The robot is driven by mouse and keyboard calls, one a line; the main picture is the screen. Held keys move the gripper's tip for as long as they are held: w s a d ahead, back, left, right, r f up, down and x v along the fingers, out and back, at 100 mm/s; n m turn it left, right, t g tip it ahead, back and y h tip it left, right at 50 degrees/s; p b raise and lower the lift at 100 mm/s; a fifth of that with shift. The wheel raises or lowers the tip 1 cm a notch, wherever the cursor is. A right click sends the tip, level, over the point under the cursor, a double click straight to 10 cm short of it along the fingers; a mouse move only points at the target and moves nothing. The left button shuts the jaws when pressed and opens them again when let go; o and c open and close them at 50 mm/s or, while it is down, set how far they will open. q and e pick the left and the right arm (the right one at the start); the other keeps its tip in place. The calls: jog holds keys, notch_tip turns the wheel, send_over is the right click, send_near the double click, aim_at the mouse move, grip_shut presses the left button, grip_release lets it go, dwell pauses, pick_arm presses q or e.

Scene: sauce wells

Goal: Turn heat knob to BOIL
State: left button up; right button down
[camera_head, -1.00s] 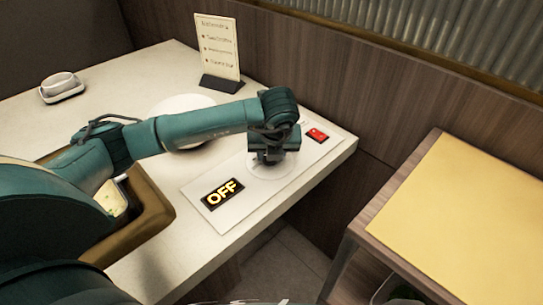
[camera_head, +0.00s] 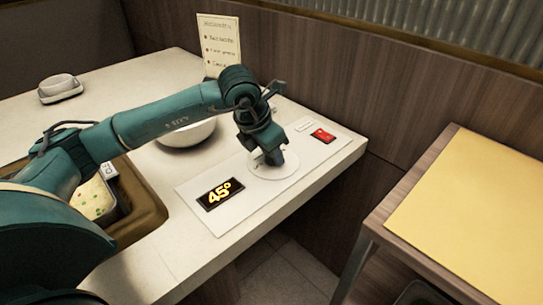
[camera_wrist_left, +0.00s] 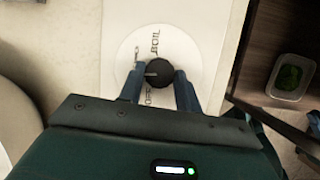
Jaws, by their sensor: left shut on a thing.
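The heat knob (camera_wrist_left: 158,73) is a round black knob with a pale pointer line, at the middle of a white dial disc (camera_head: 288,178) on the white control panel (camera_head: 222,224). In the left wrist view, the printed word BOIL shows beyond the knob and OFF nearer; the pointer points left, between them. The display (camera_head: 220,194) reads 45°. My left gripper (camera_head: 272,160) is down over the dial. In the left wrist view its two fingers (camera_wrist_left: 160,85) are shut on the knob, one on each side.
A red switch (camera_head: 323,136) sits at the panel's far end. A menu card (camera_head: 219,42) stands behind my arm, and a white bowl (camera_head: 188,134) is beneath it. A yellow-topped table (camera_head: 480,200) stands to the right across a gap.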

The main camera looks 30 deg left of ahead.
pick_arm(q)
jog(key=m+h, duration=0.1)
jog(key=m, duration=0.1)
jog(key=shift+w+a+m+b, duration=0.1)
jog(key=shift+a+m+b, duration=0.05)
jog(key=shift+m+b, duration=0.2)
jog(key=m+g+h, duration=0.1)
jog(key=m, duration=0.2)
jog(key=shift+w+a+m, duration=0.1)
jog(key=shift+m, duration=0.25)
jog(key=m+g, duration=0.1)
jog(key=m, duration=0.1)
jog(key=m+g+h, duration=0.1)
jog(key=m, duration=0.2)
jog(key=shift+w+r, duration=0.1)
jog(key=shift+w, duration=0.1)
jog(key=shift+w+a+m+g, duration=0.1)
jog(key=shift+m+g, duration=0.4)
jog(key=shift+m, duration=0.75)
jog(key=shift+w+m+g, duration=0.1)
jog(key=shift+m+g, duration=0.4)
jog(key=shift+m, duration=0.75)
jog(key=shift+s, duration=0.1)
jog(key=o, duration=1)
jog(key=shift+c, duration=0.2)
